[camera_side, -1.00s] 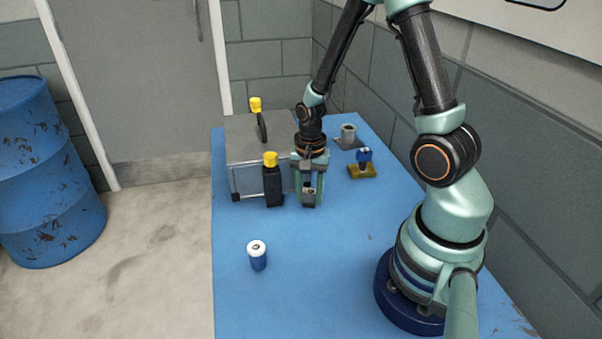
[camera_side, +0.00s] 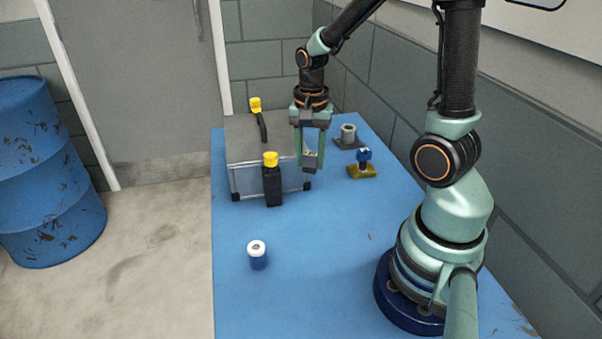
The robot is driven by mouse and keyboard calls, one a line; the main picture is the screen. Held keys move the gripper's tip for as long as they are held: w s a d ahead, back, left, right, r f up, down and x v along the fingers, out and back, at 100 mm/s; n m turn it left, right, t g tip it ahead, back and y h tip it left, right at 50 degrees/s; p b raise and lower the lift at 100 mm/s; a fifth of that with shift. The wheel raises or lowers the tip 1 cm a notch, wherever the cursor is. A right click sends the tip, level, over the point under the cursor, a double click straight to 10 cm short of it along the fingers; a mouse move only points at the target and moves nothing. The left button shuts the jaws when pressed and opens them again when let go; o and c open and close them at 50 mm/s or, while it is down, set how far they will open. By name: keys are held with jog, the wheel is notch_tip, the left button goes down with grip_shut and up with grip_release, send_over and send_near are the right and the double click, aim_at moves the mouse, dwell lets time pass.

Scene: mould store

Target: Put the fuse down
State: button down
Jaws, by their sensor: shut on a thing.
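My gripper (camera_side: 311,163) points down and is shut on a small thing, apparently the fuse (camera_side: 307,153). Only a small pale bit of it shows between the fingers; the rest is hidden by the fingertips. The gripper is in front of the right end of the grey case and seems to be above the blue table top (camera_side: 330,250), though the exact height is hard to tell.
The grey metal-edged case (camera_side: 243,180) stands at the back left. A grey cylinder (camera_side: 348,133), a blue knob on a yellow base (camera_side: 363,160) and a blue-white cylinder (camera_side: 257,257) stand apart. The middle table is clear.

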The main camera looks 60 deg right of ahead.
aim_at(307, 154)
notch_tip(307, 154, up, 9)
jog(key=shift+f, duration=0.2)
jog(key=shift+r, duration=0.3)
jog(key=shift+w+a+n, duration=0.2)
jog(key=shift+a+n, duration=0.15)
jog(key=shift+n, duration=0.15)
jog(key=w+a+f+n, duration=0.2)
jog(key=a+n, duration=0.7)
jog(key=n, duration=0.4)
jog(key=shift+w+a+f, duration=0.15)
jog(key=shift+w+f, duration=0.1)
jog(key=shift+w, duration=0.1)
